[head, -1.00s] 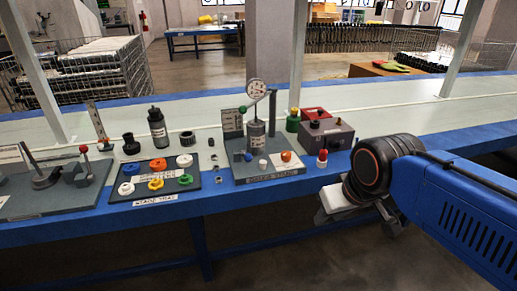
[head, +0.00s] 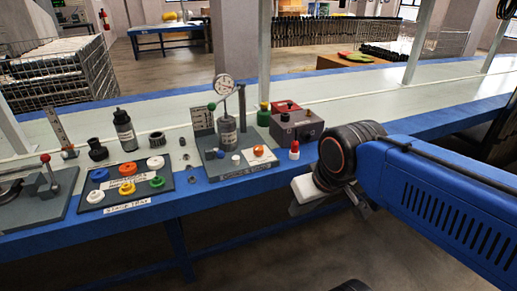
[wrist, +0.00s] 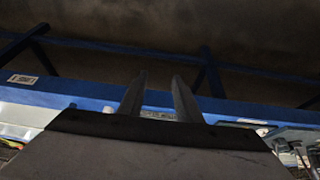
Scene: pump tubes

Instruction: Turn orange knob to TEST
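The orange knob (head: 259,151) is a small round cap on a white plate, at the right of a grey test stand (head: 238,173). In the head view my arm's end is right of the stand, in front of the table edge, clear of the knob.

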